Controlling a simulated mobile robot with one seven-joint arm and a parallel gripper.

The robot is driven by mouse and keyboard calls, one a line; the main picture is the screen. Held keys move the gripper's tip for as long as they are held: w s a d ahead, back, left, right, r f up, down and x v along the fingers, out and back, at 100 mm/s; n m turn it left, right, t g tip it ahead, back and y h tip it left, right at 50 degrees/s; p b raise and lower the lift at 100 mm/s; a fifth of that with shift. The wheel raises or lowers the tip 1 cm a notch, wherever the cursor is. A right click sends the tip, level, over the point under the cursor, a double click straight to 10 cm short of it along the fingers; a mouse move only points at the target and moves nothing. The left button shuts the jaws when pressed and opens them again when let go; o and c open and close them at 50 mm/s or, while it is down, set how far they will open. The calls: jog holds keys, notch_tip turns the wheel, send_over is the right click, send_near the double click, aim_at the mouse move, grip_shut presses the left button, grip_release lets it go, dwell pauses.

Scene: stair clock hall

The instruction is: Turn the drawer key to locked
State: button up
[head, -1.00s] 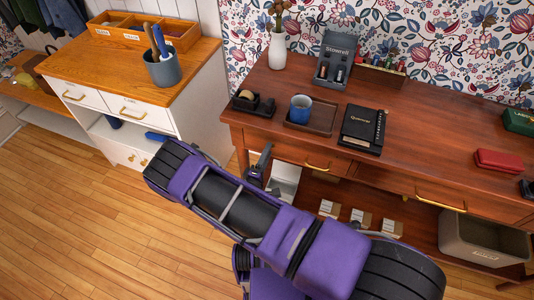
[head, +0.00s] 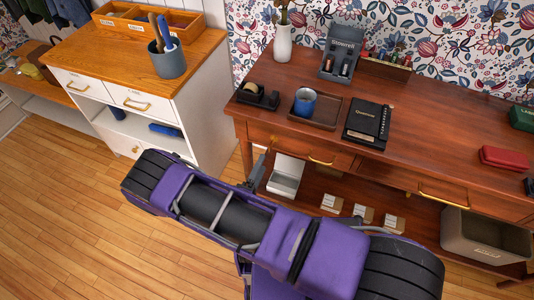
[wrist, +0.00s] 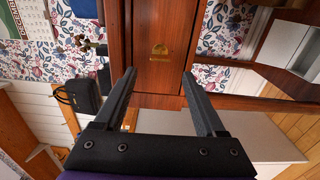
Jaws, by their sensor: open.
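The wooden desk (head: 445,125) has a left drawer (head: 290,150) with a brass bar handle (head: 320,162) on its front. In the wrist view the scene is turned sideways. A drawer front (wrist: 158,80) lies straight ahead there, with a small brass fitting (wrist: 160,52) on it. I cannot tell whether this is the handle or a key, and no key shows clearly in either view. My gripper (wrist: 159,74) is open and empty, its two fingers either side of that front and apart from the fitting. In the head view my gripper (head: 257,174) is below the desk's left end, partly hidden by my arm.
On the desk are a tape dispenser (head: 257,96), a tray (head: 318,121) with a blue mug (head: 305,102), and a black notebook (head: 367,122). A white cabinet (head: 205,105) stands left of the desk. A grey bin (head: 485,240) and small boxes are underneath. Open floor lies at lower left.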

jog(key=v, duration=0.8)
jog(key=shift+s, duration=0.25)
